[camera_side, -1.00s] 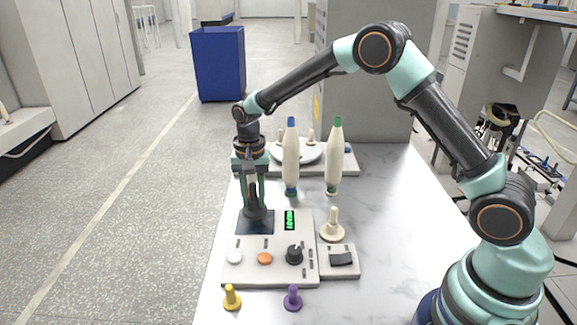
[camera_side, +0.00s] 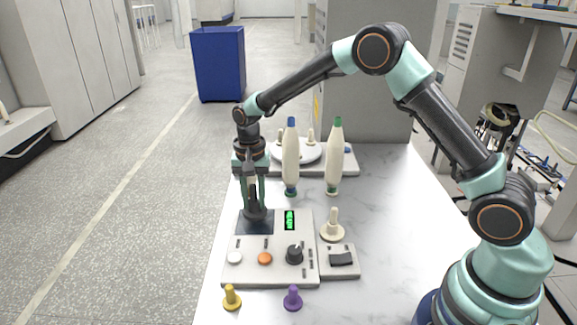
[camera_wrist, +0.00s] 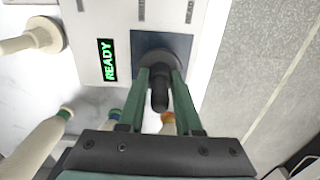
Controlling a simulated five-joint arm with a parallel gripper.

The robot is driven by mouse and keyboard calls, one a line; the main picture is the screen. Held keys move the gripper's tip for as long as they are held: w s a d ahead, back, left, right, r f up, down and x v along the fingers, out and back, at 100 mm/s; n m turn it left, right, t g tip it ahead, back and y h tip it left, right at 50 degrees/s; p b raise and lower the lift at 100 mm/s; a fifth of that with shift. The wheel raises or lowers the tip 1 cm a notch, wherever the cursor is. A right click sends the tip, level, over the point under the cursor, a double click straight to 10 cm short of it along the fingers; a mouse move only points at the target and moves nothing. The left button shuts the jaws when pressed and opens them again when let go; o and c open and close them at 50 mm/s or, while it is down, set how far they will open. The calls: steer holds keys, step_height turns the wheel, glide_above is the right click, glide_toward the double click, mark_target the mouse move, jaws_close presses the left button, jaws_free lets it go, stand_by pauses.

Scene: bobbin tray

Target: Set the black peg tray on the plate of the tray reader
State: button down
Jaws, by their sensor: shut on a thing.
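The black peg tray (camera_side: 257,216) has a round base and an upright peg; in the wrist view its peg (camera_wrist: 159,97) stands between my fingers. My gripper (camera_side: 255,205) is shut on the peg, pointing down; its fingers also show in the wrist view (camera_wrist: 162,80). The reader's green display (camera_wrist: 108,61) says READY.
Two tall cream bobbins, blue-tipped (camera_side: 291,160) and green-tipped (camera_side: 335,160), stand close behind the reader. A cream peg tray (camera_side: 332,228) stands to its right. Yellow (camera_side: 232,299) and purple (camera_side: 293,298) peg trays stand in front. The table's right side (camera_side: 395,240) is clear.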

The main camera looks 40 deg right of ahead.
steer(key=shift+f, duration=1.2)
steer(key=c, duration=0.5)
jaws_free()
